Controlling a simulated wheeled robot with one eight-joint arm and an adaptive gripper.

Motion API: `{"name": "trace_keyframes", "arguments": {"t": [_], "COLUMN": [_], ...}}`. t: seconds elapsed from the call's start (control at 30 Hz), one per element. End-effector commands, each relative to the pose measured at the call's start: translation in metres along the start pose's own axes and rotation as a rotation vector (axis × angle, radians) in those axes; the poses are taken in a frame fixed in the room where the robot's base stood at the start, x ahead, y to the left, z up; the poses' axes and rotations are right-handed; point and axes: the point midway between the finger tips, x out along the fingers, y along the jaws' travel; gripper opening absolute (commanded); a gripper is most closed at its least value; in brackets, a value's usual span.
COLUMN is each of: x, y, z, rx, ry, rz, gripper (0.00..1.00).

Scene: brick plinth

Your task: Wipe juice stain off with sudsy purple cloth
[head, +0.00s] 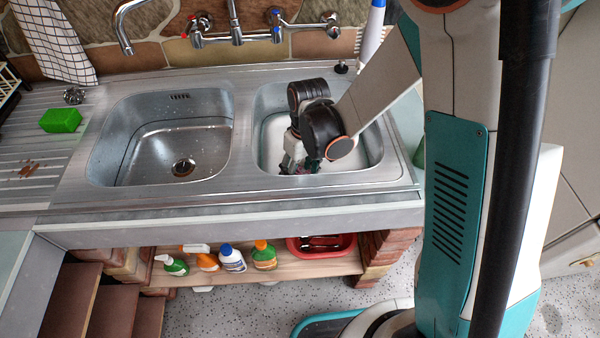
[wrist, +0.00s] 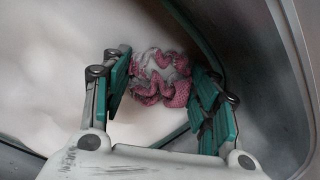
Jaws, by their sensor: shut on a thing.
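My gripper (head: 298,163) reaches down into the right sink basin (head: 262,128). In the wrist view its green-padded fingers (wrist: 163,80) are shut on the crumpled purple cloth (wrist: 160,92), which looks pinkish with white patches on it. The cloth is at white, foamy-looking water in the basin; how deep it sits is unclear. In the head view the arm and fingers hide most of the cloth. A reddish-brown stain (head: 28,169) lies on the ribbed drainboard (head: 52,150) at the far left.
The left basin (head: 205,105) is empty, with drops and a drain. A green sponge (head: 61,120) and a metal scourer (head: 74,96) stand behind the stain. The faucet (head: 236,36) is at the back. A white bottle (head: 372,35) stands behind the right basin. Several bottles (head: 232,258) fill the shelf below.

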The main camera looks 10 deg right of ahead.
Motion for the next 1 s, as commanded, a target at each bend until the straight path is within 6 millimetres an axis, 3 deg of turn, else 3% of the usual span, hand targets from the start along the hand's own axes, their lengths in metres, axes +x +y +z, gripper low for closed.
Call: {"name": "trace_keyframes", "arguments": {"t": [1.0], "x": [-0.114], "y": [-0.010], "z": [0.000], "rx": [0.000], "ry": [0.000], "rz": [0.000], "gripper": [0.35]}}
